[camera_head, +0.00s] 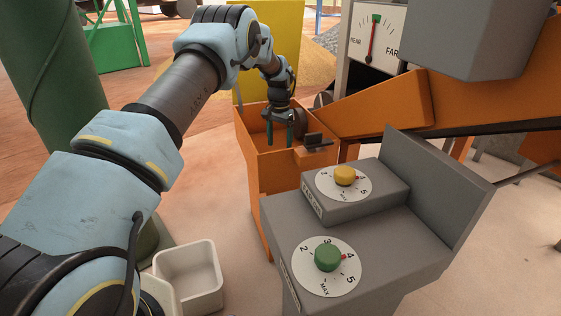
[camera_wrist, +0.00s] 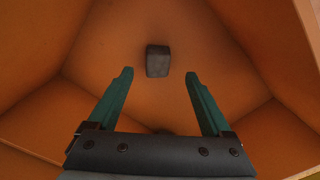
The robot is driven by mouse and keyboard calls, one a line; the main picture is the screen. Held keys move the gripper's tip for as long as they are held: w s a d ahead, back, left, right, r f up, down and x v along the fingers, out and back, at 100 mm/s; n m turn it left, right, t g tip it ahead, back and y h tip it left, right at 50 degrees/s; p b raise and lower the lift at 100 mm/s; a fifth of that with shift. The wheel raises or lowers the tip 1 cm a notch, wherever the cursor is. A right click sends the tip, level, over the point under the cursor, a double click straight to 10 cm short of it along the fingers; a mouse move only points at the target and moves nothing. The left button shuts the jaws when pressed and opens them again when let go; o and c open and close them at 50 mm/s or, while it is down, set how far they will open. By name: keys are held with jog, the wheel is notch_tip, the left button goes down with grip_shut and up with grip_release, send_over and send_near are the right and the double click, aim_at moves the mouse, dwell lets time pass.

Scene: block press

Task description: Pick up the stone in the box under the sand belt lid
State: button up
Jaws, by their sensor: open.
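My gripper (camera_head: 280,133) is inside the mouth of the orange box (camera_head: 262,195), pointing down. In the wrist view my gripper (camera_wrist: 158,88) is open and empty, with its two green fingers apart. The grey stone (camera_wrist: 158,61) lies on the orange floor of the box, ahead of the fingertips and roughly midway between them. It is apart from both fingers. The stone is hidden by the box wall in the head view. A yellow lid (camera_head: 268,50) stands raised upright behind the box.
A grey console (camera_head: 375,245) with a green dial (camera_head: 328,257) and a yellow dial (camera_head: 345,175) stands right of the box. An orange chute (camera_head: 385,105) reaches the box's right side. White bins (camera_head: 189,272) stand in front on the floor. Sloping box walls surround my fingers.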

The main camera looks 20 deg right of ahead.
jog(key=shift+s+a+f+b, duration=0.1)
jog(key=shift+f+b, duration=0.1)
jog(key=shift+f, duration=0.7)
jog(key=shift+s+a+f+b, duration=0.1)
jog(key=shift+s+f+b, duration=0.05)
jog(key=shift+f, duration=0.75)
jog(key=shift+s+f+b, duration=0.1)
jog(key=shift+f+b, duration=0.1)
jog(key=shift+f, duration=0.7)
jog(key=shift+c, duration=0.4)
grip_shut()
